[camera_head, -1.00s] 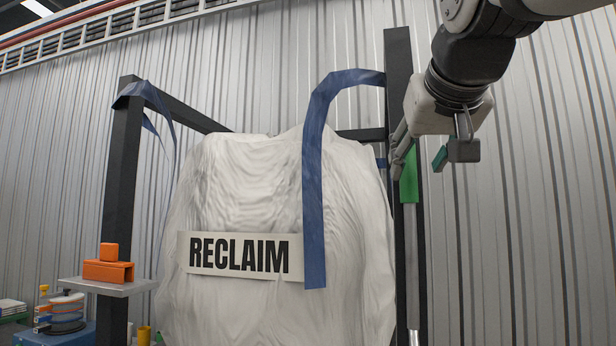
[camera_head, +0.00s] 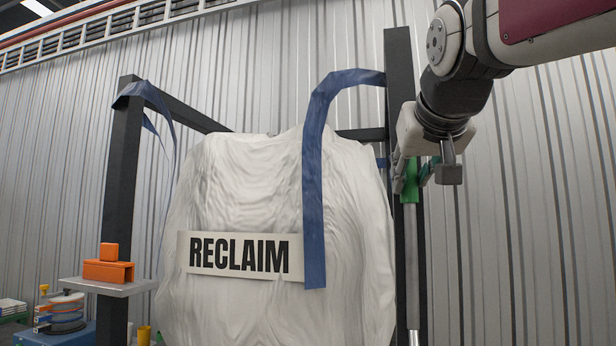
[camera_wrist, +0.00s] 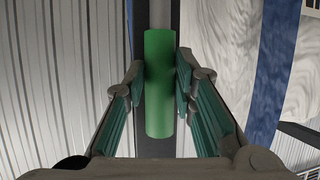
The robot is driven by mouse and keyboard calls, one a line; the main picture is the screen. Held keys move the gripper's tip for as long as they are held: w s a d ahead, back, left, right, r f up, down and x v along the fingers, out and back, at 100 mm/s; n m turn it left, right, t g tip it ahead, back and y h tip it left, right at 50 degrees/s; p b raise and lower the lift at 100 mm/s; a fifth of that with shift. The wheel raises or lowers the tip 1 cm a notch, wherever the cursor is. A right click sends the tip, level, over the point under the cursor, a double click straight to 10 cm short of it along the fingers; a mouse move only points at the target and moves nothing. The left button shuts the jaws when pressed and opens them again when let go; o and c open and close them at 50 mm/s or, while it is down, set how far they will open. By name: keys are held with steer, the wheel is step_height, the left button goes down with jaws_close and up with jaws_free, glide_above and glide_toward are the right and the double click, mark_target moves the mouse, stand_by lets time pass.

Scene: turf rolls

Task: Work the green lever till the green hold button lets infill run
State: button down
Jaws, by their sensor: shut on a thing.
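The green lever's grip (camera_head: 412,188) is at the right post of the frame, on top of a grey rod. In the wrist view, the green grip (camera_wrist: 160,85) is a cylinder between my fingers, with the rod running on past it. My gripper (camera_head: 414,172) is shut on the green grip, one finger on each side; its teal finger pads also show in the wrist view (camera_wrist: 160,78). I cannot make out a green hold button in either view.
A large white bag labelled RECLAIM (camera_head: 240,200) hangs in the dark frame (camera_head: 120,180), left of the lever. A blue strap (camera_head: 313,190) runs down its front. An orange block (camera_head: 108,270) sits on a small shelf at left. A ribbed metal wall stands behind.

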steer(key=shift+s, duration=0.1)
steer(key=s+a+f+t+b, duration=0.2)
steer(key=s+b, duration=0.4)
steer(key=b, duration=0.5)
steer(key=s+a+f+n+t+h+b, duration=0.1)
steer(key=s+a+f+t+b, duration=0.1)
steer(key=s+f+t+b, duration=0.2)
steer(key=s+t+b, duration=0.1)
steer(key=s+b, duration=0.2)
steer(key=b, duration=0.5)
steer(key=shift+a, duration=0.15)
steer(key=shift+f, duration=0.1)
steer(key=c, duration=1.3)
jaws_free()
steer(key=shift+s, duration=0.1)
steer(key=shift+c, duration=0.2)
steer(key=v, duration=1.2)
